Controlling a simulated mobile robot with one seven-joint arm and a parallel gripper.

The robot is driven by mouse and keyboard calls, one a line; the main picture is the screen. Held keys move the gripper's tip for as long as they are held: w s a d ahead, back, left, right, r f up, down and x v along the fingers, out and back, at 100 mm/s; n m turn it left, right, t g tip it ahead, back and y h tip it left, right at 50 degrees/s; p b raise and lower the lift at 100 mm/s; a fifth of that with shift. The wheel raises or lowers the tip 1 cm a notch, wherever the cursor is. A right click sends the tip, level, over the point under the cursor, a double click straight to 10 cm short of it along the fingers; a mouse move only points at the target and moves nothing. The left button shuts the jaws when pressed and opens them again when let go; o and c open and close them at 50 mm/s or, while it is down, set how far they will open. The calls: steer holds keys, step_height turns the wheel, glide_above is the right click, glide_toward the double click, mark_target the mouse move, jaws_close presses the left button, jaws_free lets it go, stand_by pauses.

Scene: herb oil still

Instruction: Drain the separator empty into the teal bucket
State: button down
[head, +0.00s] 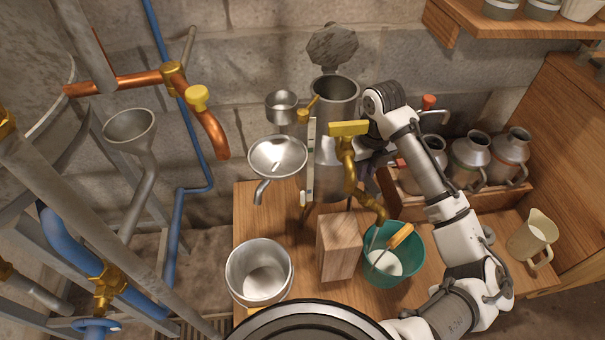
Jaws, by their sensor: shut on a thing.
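The separator (336,92) is a tall steel vessel with its lid raised, a sight tube on its left and a brass tap with a yellow handle (345,129) in front. The tap's curved spout ends over the teal bucket (412,275). The bucket stands on the bench with pale contents and a wooden-handled tool inside; I cannot make out a stream. My gripper (362,143) reaches down beside the separator, just right of the tap handle. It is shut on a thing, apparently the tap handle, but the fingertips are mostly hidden. The level inside the separator is not visible.
A wooden block (339,248) stands left of the bucket, and a steel pot (259,272) further left. A steel funnel (277,156) hangs above the bench. Several milk cans (470,158) stand in a wooden rack behind right. A cream jug (532,236) stands at right.

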steer(key=shift+w+a+f+n+b, duration=0.15)
steer(key=shift+a+f+n+b, duration=0.3)
steer(key=shift+b, duration=1.95)
steer(key=shift+d+r, duration=0.1)
steer(key=shift+r, duration=0.1)
